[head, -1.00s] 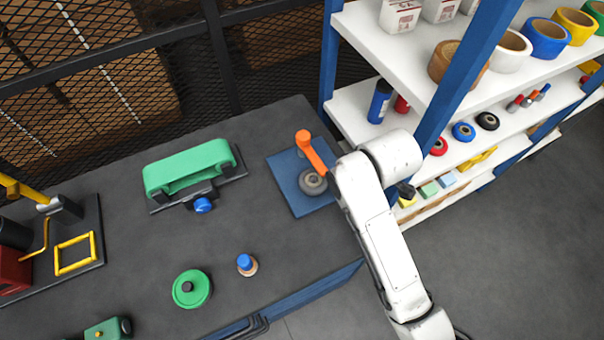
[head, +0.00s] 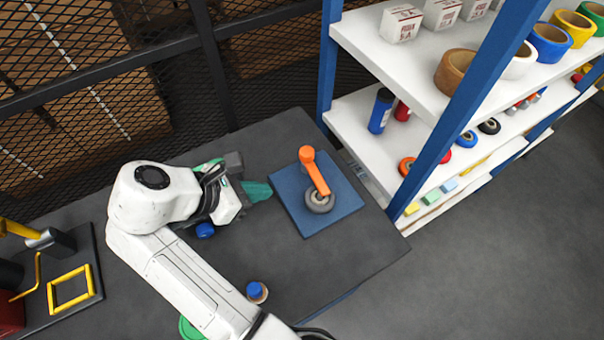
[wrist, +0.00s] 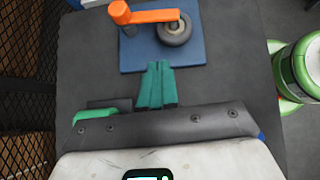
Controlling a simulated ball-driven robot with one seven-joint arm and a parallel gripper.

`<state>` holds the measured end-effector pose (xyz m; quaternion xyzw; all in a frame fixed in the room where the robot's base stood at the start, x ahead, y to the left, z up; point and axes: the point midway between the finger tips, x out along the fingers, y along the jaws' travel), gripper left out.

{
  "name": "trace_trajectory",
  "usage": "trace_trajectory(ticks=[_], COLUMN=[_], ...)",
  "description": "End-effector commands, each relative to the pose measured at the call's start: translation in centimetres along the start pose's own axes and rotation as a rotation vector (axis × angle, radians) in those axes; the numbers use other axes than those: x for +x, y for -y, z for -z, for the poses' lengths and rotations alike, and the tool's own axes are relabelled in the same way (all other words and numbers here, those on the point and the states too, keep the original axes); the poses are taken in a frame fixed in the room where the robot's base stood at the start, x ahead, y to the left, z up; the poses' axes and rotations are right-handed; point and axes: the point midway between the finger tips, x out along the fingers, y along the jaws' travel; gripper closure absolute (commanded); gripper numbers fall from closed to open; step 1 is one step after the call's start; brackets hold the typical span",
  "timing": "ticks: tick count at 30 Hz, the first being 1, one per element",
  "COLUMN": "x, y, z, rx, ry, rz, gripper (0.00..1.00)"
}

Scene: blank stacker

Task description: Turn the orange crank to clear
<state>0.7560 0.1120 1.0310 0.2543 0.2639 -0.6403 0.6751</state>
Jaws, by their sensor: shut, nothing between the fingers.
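The orange crank (head: 316,172) stands on a blue square plate (head: 345,200) near the right end of the dark table. Its arm runs from a grey round hub (head: 319,202) up and slightly left to an upright orange knob (head: 306,154). My gripper (head: 268,190) is left of the plate, its green fingers shut and empty, pointing right toward the crank. In the wrist view the closed fingers (wrist: 157,85) lie just short of the blue plate (wrist: 135,52), with the crank (wrist: 148,16) beyond them. The fingers appear apart from the crank.
My arm covers most of the green belt unit; its blue knob (head: 205,230) shows. A blue-topped peg (head: 256,291) and part of a green disc (head: 188,328) are at the front. White shelves with blue posts (head: 455,110) stand right. Mesh fencing (head: 170,60) runs behind.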

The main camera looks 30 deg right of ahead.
Motion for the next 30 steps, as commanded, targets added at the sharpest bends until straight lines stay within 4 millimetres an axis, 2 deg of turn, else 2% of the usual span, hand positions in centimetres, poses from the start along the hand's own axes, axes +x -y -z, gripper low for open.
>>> trace_trajectory(ticks=[5, 12, 20, 30], x=[1.4, 6.0, 10.3, 12.4], y=[0.1, 0.1, 0.1, 0.1], z=[0.1, 0.2, 0.2, -2.5], rx=[-0.009, -0.006, -0.005, -0.007], ry=[0.007, 0.007, 0.005, 0.003], rz=[0.005, 0.006, 0.004, 0.003], gripper=[1.00, 1.00, 1.00, 1.00])
